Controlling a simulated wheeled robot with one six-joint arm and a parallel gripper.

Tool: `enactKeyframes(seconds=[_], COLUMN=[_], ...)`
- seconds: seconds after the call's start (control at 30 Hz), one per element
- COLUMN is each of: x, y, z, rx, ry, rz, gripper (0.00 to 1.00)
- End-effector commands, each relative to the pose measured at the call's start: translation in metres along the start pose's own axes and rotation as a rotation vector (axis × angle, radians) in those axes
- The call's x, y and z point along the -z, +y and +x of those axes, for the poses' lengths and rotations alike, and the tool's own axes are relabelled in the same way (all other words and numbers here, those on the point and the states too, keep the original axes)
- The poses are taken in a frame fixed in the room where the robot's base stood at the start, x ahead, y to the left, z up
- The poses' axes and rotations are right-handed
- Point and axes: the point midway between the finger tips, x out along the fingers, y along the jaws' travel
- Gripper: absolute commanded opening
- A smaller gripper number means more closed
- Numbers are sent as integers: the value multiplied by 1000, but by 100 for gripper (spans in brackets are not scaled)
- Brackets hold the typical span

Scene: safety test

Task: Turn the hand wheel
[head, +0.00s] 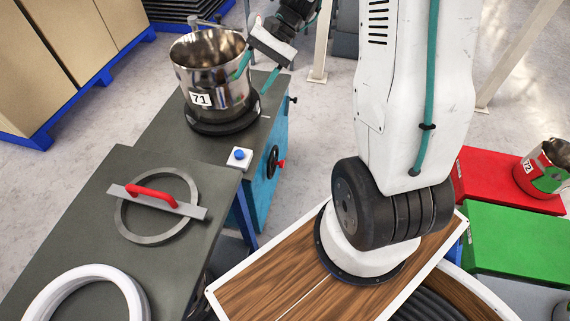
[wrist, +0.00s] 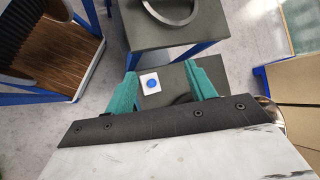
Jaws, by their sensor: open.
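The hand wheel (head: 272,162) is a small black wheel with a red grip (head: 281,164), on the side of a blue cabinet (head: 262,185) in the head view. My gripper (head: 254,77) is above the wheel in the picture, beside the right side of a steel pot. Its teal fingers are spread and nothing is between them. In the wrist view my gripper (wrist: 163,88) is open over the cabinet's grey top. I cannot make out the wheel in the wrist view.
The steel pot (head: 208,68) marked 71 stands on a black ring close to my fingers. A blue button on a white plate (head: 239,158) sits at the top's near corner. A grey table (head: 85,220) holds a metal ring with a red-handled bar.

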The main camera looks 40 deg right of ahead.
Motion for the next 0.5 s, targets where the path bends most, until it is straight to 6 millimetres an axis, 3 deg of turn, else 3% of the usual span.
enactKeyframes(seconds=[0.03,0.27,0.5], x=[27,133,233], y=[8,52,132], z=[7,37,86], rx=[50,282,525], ry=[-20,-69,-92], rz=[68,344,642], gripper=[55,55,55])
